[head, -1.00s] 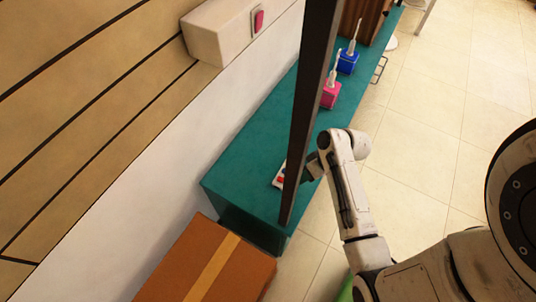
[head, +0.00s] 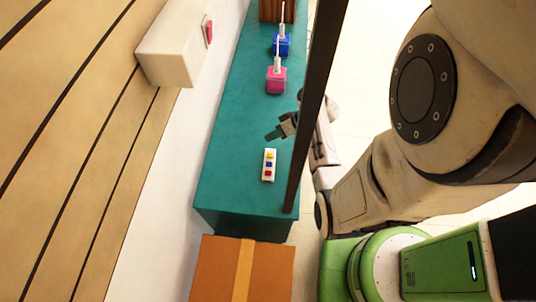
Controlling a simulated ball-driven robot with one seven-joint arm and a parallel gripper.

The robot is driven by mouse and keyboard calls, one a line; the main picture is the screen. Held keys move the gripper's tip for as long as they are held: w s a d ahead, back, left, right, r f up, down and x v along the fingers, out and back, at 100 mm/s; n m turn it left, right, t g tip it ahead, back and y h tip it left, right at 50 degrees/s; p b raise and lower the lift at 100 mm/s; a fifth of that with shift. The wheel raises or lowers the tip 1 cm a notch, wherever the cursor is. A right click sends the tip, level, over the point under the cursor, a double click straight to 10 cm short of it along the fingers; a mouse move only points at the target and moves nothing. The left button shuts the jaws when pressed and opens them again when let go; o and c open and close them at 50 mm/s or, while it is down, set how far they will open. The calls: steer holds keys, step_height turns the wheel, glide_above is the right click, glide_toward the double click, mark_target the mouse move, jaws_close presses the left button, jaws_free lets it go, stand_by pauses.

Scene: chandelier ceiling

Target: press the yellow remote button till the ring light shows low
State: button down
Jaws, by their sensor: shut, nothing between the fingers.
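A small white remote (head: 274,170) lies on the teal counter (head: 225,177). A yellow button (head: 269,156) is at its far end, with a blue one in the middle and a red one at the near end. My gripper (head: 270,135) is shut and empty, just beyond the yellow end of the remote and apart from it in the picture. Its height above the counter is hard to tell. No ring light can be made out in view.
A dark post (head: 318,75) crosses in front of my arm. A pink container (head: 276,82) and a blue container (head: 281,46) stand farther back on the counter. A cardboard box (head: 220,272) sits at the counter's near end. A white wall box (head: 172,45) has a pink switch.

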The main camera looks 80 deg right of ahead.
mark_target(273, 154)
steer(key=shift+f, duration=0.2)
step_height(273, 154, down, 8)
steer(key=b, duration=0.7)
steer(key=shift+f+b, duration=0.25)
steer(key=shift+b, duration=0.15)
stand_by(1.4)
steer(key=shift+f, duration=0.4)
steer(key=shift+f+b, duration=0.5)
steer(key=shift+b, duration=0.15)
stand_by(0.5)
steer(key=shift+r, duration=0.1)
steer(key=shift+r+p, duration=0.85)
steer(key=shift+p, duration=0.05)
step_height(273, 154, up, 5)
steer(key=p, duration=0.4)
steer(key=shift+p, duration=0.3)
